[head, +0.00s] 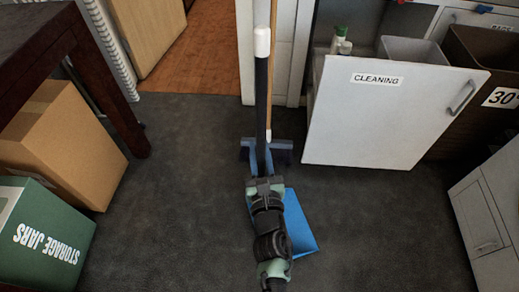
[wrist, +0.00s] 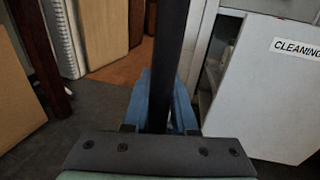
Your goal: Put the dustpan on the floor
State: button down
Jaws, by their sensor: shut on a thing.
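The dustpan has a dark upright handle with a white tip (head: 262,42) and a blue pan (head: 301,228). The pan shows beside and below my wrist in the head view, partly hidden by my arm. My gripper (head: 264,178) is shut on the dustpan, with the handle rising in front of it. In the wrist view the dark handle (wrist: 170,55) stands upright past the gripper (wrist: 160,130), with blue parts on both sides. I cannot tell whether the pan touches the floor (head: 190,215).
A wooden stick with a blue-grey head (head: 282,152) stands just beyond the gripper. A white panel marked CLEANING (head: 385,120) and a brown bin (head: 480,70) are at right. A cardboard box (head: 65,140) and green box (head: 45,235) are at left. Dark floor is clear on both sides.

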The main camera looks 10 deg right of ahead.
jog(key=c, duration=0.6)
grip_release()
jog(key=s, duration=0.8)
jog(key=s+a, duration=0.1)
jog(key=s, duration=0.4)
